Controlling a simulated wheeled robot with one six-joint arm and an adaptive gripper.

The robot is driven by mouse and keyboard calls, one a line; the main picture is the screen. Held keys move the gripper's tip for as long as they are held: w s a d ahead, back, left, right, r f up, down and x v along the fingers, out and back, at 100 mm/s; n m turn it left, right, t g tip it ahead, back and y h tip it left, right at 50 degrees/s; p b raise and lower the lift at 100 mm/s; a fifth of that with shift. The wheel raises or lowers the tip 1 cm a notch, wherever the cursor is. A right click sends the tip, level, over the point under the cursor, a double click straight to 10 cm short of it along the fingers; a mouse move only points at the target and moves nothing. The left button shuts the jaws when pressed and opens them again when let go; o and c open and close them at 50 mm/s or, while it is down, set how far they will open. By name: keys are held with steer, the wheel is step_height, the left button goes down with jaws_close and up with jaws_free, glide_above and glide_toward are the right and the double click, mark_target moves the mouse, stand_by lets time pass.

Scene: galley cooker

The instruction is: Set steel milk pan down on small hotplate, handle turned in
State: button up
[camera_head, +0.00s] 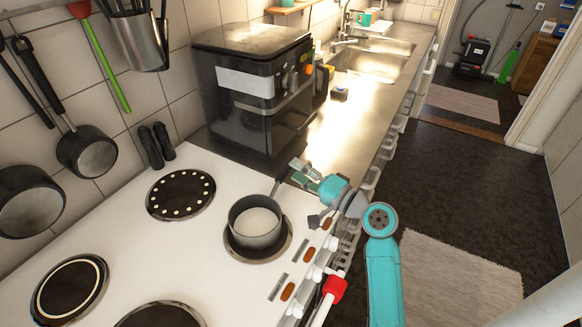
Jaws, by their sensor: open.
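The steel milk pan (243,236), dark grey with a pale inside, is upright over the front-right hotplate (260,255). It looks seated there, slightly off centre, with a dark crescent of plate showing in front. Its handle (277,187) points away up the picture, toward the worktop beside the black appliance, and stays clear of the cooker's front edge. My gripper (297,172) is open at the right of the handle's far end. Its fingers are close to the handle end; I cannot tell whether they touch it.
A dotted hotplate (181,194) is behind the pan; two more hotplates (70,290) (160,316) are at left and front. A black appliance (250,85) stands beyond the cooker. Pans (87,152) hang on the wall. A red-ended rail (334,288) runs along the front.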

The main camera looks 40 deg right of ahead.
steer(key=v, duration=0.8)
steer(key=shift+s, duration=0.4)
